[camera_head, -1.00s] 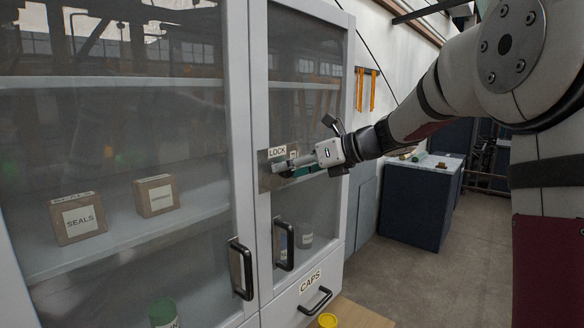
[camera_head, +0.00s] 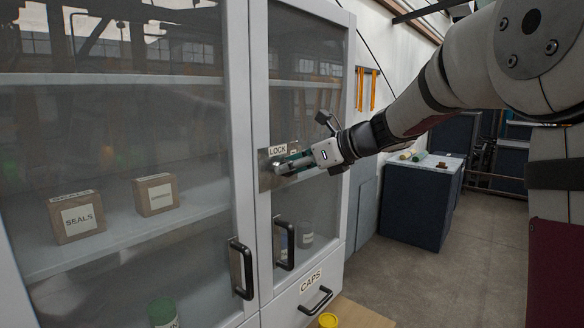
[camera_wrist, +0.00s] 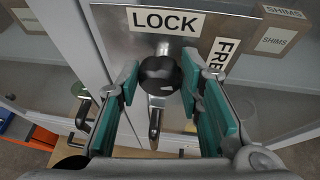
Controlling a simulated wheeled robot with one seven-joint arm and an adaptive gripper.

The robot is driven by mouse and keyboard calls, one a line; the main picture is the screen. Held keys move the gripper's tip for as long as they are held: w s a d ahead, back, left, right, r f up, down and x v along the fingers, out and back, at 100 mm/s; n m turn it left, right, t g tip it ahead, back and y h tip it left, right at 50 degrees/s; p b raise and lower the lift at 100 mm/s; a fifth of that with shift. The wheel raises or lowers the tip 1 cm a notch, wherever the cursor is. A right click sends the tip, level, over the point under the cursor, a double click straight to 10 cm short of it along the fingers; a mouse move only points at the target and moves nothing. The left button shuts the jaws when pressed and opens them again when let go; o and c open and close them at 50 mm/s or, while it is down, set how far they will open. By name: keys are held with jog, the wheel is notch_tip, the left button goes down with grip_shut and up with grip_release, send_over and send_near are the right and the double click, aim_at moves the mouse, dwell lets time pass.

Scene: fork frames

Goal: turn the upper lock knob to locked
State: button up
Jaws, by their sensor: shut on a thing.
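The dark round lock knob (camera_wrist: 160,76) sits on a metal plate (camera_wrist: 112,28) on the right cabinet door, below the LOCK label (camera_wrist: 165,21). The FREE label (camera_wrist: 221,59) is to its right. A pale metal piece shows between the knob and LOCK; I cannot tell whether it is a pointer or the shaft. My gripper (camera_wrist: 160,80) has its teal fingers on either side of the knob, shut on it.
Black door handles (camera_head: 241,268) (camera_head: 285,245) stick out below the plate. The CAPS drawer (camera_head: 303,300) is lower down. Boxes (camera_head: 77,217) stand behind the glass. A dark workbench (camera_head: 418,205) stands right, with open floor in front.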

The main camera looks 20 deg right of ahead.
jog(key=n+h+b, duration=0.1)
jog(key=n+t+b, duration=0.1)
jog(key=shift+a+f+n+h, duration=0.1)
jog(key=shift+a+n+h, duration=0.2)
jog(key=shift+h, duration=0.1)
jog(key=n+t+h+b, duration=0.1)
jog(key=n+b, duration=0.1)
jog(key=b, duration=0.2)
jog(key=shift+f+b, duration=0.15)
jog(key=shift+b, duration=0.2)
jog(key=n+t+h+b, duration=0.1)
jog(key=b, duration=0.3)
jog(key=n+t+h+b, duration=0.1)
jog(key=n+b, duration=0.1)
jog(key=b, duration=0.2)
jog(key=shift+s+a+f+n, duration=0.15)
jog(key=shift+a+n, duration=0.05)
jog(key=shift+n, duration=0.1)
jog(key=n+t+b, duration=0.1)
jog(key=n+b, duration=0.1)
jog(key=b, duration=0.2)
jog(key=shift+s+h, duration=0.1)
jog(key=shift+h, duration=0.2)
jog(key=shift+t+b, duration=0.3)
jog(key=shift+b, duration=0.15)
jog(key=o, duration=1.2)
jog(key=shift+c, duration=0.2)
